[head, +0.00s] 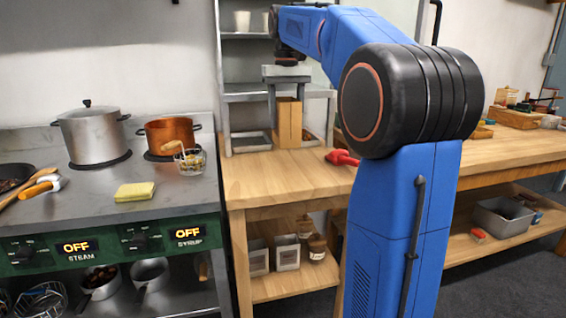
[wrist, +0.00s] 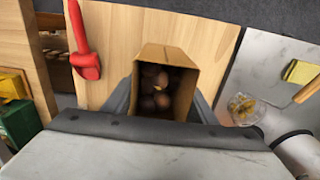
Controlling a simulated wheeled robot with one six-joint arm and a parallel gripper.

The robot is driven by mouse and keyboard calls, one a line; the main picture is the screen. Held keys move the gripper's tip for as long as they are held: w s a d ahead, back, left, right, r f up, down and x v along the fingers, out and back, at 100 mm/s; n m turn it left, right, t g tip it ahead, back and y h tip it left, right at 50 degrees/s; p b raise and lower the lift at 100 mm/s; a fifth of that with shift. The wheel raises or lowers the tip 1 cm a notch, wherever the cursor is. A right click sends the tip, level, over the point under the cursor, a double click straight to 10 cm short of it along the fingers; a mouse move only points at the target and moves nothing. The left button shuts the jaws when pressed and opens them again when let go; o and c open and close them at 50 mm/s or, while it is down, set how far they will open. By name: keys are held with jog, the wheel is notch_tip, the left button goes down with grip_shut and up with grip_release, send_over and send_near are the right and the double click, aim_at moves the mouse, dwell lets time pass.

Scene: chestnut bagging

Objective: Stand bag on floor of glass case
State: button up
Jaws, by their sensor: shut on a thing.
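A brown paper bag (head: 289,122), open at the top, hangs upright in my gripper (head: 286,92). In the wrist view the bag (wrist: 182,106) shows several dark chestnuts (wrist: 155,85) inside, and the two grey fingers of my gripper (wrist: 160,108) press on its sides. In the head view the bag is in front of or inside the metal-framed case (head: 226,95) at the back of the wooden counter. I cannot tell whether its bottom touches the case floor.
Shallow grey trays (head: 250,140) lie low on both sides of the bag. White cups (head: 242,21) stand on the upper shelf. A red scoop (head: 342,158) lies on the counter (head: 275,178). The stove to the left carries a steel pot (head: 92,135), a copper pot (head: 170,133) and a yellow sponge (head: 134,191).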

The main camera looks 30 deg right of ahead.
jog(key=shift+w+f, duration=0.1)
jog(key=shift+f, duration=4.8)
jog(key=o, duration=0.8)
jog(key=shift+f, duration=0.15)
jog(key=o, duration=0.4)
jog(key=shift+o, duration=0.2)
